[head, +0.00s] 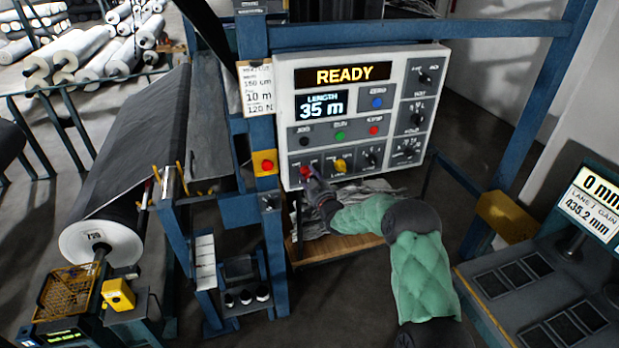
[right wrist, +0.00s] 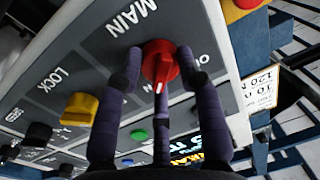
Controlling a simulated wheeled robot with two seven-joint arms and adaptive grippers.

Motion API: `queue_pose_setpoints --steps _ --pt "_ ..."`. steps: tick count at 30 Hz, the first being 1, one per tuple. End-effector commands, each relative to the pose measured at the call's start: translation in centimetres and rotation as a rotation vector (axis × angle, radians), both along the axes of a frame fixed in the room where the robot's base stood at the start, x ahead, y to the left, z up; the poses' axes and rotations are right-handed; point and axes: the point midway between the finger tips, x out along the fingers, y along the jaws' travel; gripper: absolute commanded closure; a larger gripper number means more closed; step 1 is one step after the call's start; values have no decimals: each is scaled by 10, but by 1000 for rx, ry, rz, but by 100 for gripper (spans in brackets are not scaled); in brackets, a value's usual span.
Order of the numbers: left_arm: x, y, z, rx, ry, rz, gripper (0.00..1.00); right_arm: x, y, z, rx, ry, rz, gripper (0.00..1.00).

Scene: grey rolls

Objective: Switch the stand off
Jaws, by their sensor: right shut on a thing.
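The stand's white control box (head: 440,62) hangs on a blue frame. Its display reads READY and LENGTH 35 m. The red MAIN knob (head: 304,172) is at the panel's lower left and shows close up in the right wrist view (right wrist: 160,60). My right gripper (head: 313,184) is at this knob. In the right wrist view its dark purple fingers (right wrist: 158,75) are shut around the knob's sides. The knob's white pointer mark points down in that view. Fingers partly hide the lettering beside it. My left gripper is not in view.
A yellow LOCK knob (head: 340,165) sits just right of the MAIN knob. A red button on a yellow box (head: 264,163) is on the post to the left. A wooden shelf (head: 335,248) with grey sheets lies below. A large grey roll (head: 105,225) stands at left.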

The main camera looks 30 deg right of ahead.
Motion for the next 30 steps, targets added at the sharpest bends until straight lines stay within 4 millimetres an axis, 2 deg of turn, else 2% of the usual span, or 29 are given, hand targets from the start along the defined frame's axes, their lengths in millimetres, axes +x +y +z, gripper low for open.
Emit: queue_pose_setpoints --steps 8,30 --pt "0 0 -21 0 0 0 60 0 0 -2 -93 20 0 96" --pt "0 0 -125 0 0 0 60 0 2 -3 -738 173 0 96"
